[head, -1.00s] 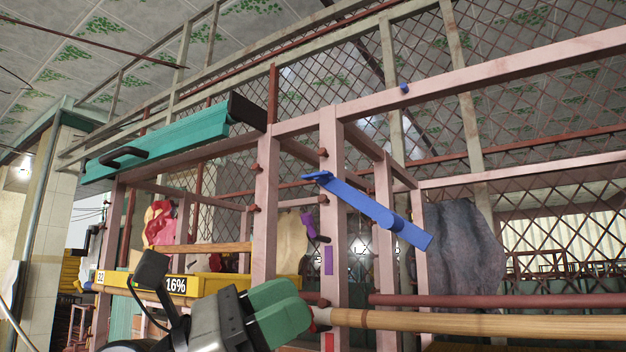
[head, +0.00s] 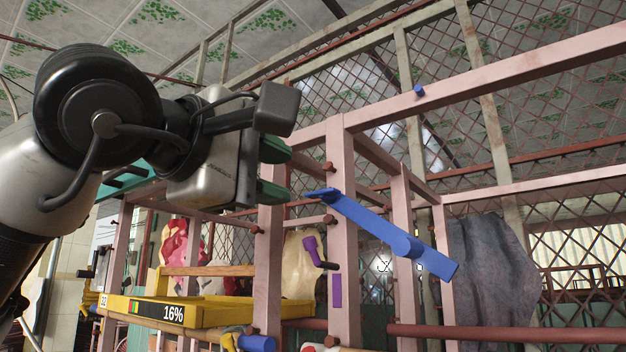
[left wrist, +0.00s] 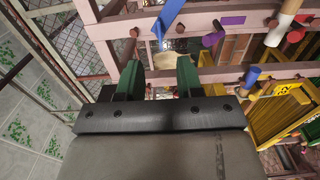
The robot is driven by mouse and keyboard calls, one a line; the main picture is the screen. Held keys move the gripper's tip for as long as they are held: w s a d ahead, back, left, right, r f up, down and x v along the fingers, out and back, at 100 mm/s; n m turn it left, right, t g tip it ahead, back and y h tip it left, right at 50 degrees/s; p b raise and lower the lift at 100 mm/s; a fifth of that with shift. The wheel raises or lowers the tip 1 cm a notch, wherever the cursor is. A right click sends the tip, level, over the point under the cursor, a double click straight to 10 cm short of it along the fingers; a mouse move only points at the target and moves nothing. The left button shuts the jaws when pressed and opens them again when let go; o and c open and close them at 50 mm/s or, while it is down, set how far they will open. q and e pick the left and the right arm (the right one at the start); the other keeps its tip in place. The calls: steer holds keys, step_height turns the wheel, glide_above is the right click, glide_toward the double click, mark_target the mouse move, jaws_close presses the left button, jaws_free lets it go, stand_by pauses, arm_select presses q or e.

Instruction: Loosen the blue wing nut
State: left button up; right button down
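A long blue piece with a round hub and flat arms (head: 372,222) slants down to the right across the pink frame in the head view. It is the largest blue part and looks like the wing nut. A flat tab at its upper left end points toward my left gripper (head: 276,170). That gripper is open and empty, its green fingers one above the other, left of the tab and apart from it. In the left wrist view, the blue piece (left wrist: 168,20) shows beyond the open fingers (left wrist: 159,77). My right gripper is not in view.
Pink frame posts (head: 340,255) with reddish pegs stand close to my left fingers. A purple crank (head: 314,252), a yellow scale (head: 190,311) reading 16%, and a blue cylinder end (head: 257,343) are lower. A small blue knob (head: 419,90) is on the upper beam.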

mark_target(318, 193)
arm_select(q)
steer(key=p+x, duration=0.2)
steer(key=x, duration=0.4)
steer(key=shift+w+d+r, duration=0.1)
steer(key=shift+w+d, duration=0.05)
steer(key=shift+d, duration=0.05)
steer(key=shift+w+d+p, duration=0.3)
steer(key=shift+w, duration=0.1)
jaws_close()
